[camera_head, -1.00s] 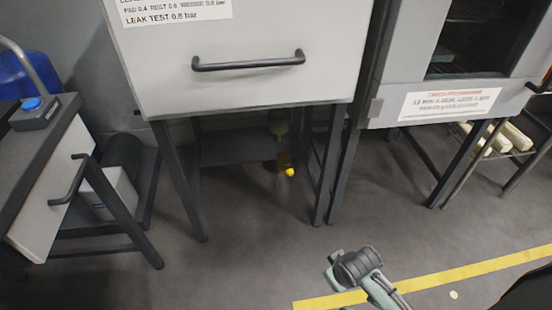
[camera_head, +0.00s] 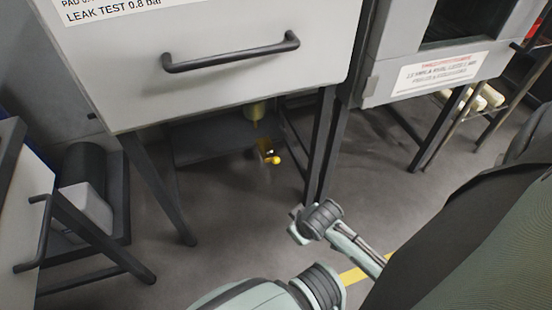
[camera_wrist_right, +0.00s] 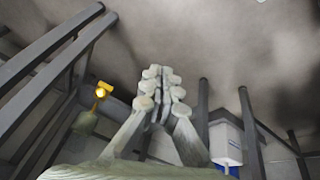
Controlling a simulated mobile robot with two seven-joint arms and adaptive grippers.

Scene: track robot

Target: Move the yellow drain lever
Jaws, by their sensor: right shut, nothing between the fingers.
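The yellow drain lever (camera_head: 272,158) hangs under the grey cabinet, below a dull cylindrical bowl (camera_head: 255,112), and ends in a round yellow knob. In the right wrist view the lever (camera_wrist_right: 102,90) is left of my fingers, with the bowl (camera_wrist_right: 86,122) below it in the picture. My right gripper (camera_wrist_right: 165,72) is shut and empty, its fingertips together, apart from the lever. In the head view my right arm links show at the bottom, but I cannot make out the fingers there. My left gripper is in neither view.
The grey cabinet (camera_head: 215,85) has a black handle (camera_head: 230,52) and dark legs (camera_head: 320,150) beside the lever. A dark shelf (camera_head: 215,140) lies beneath it. A second machine stands to the right. A blue-and-white box (camera_wrist_right: 225,143) shows in the wrist view. Floor before the cabinet is open.

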